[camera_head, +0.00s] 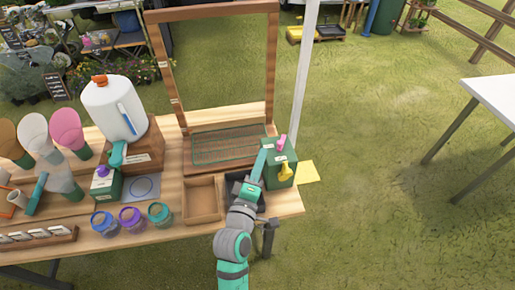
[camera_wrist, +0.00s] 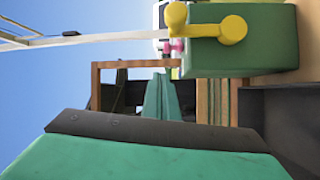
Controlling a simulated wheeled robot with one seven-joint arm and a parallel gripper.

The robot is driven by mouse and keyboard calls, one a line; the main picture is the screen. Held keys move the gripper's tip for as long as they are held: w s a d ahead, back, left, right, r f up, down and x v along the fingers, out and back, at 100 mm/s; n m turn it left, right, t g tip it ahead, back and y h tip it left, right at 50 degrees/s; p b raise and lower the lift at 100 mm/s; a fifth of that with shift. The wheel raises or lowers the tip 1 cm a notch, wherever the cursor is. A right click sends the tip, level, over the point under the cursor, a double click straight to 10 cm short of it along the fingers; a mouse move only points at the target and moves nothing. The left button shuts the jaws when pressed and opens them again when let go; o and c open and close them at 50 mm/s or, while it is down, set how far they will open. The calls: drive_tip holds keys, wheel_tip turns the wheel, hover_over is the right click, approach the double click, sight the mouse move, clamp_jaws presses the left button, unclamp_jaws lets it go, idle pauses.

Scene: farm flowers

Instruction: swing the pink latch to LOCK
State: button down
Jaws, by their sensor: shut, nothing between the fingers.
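The pink latch (camera_head: 282,142) stands on top of a dark green box (camera_head: 274,172) at the table's right end. Only a small piece of the pink latch (camera_wrist: 177,46) shows in the wrist view, mostly hidden behind the yellow latch. My gripper (camera_head: 262,155) is shut and empty, just left of the box. Its teal fingers (camera_wrist: 160,98) show in the wrist view, below the pink latch in the picture. I cannot read any LOCK mark.
A wooden tray (camera_head: 203,217) and a dark tray sit left of the box. A wooden frame (camera_head: 275,70) rises behind, close to my gripper. A yellow sheet (camera_head: 308,172) lies right of the box. Several paint jars (camera_head: 131,219) and a white jug (camera_head: 105,105) stand farther left.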

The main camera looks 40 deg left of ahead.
drive_tip(key=d, duration=0.1)
drive_tip(key=s+d, duration=0.1)
drive_tip(key=d, duration=0.2)
drive_tip(key=shift+s+d+f, duration=0.15)
drive_tip(key=shift+s+d, duration=0.15)
drive_tip(key=shift+s, duration=0.05)
idle(0.3)
